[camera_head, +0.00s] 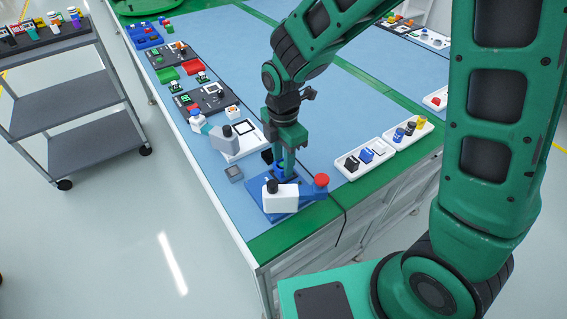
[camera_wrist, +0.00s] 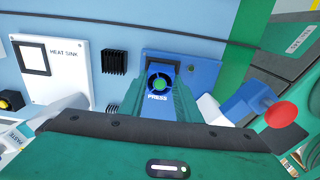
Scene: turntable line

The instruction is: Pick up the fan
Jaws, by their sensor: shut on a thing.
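The fan (camera_wrist: 160,82), a small dark round piece with green showing in it, is at the blue press (camera_wrist: 205,72), just above the white word PRESS in the wrist view. My gripper (camera_wrist: 158,88) points down at the press, with one green finger on each side of the fan, and is shut on it. In the head view my gripper (camera_head: 284,170) is low over the press (camera_head: 270,213) near the table's front corner. The fan is mostly hidden there by the fingers, and I cannot tell whether it touches the press.
The press arm with a red knob (camera_head: 321,180) stands close on the right. A black heat sink (camera_wrist: 115,62) and a white HEAT SINK plate (camera_wrist: 62,75) lie to the left. White trays with small parts (camera_head: 366,158) are to the right. A grey cart (camera_head: 90,100) stands far left.

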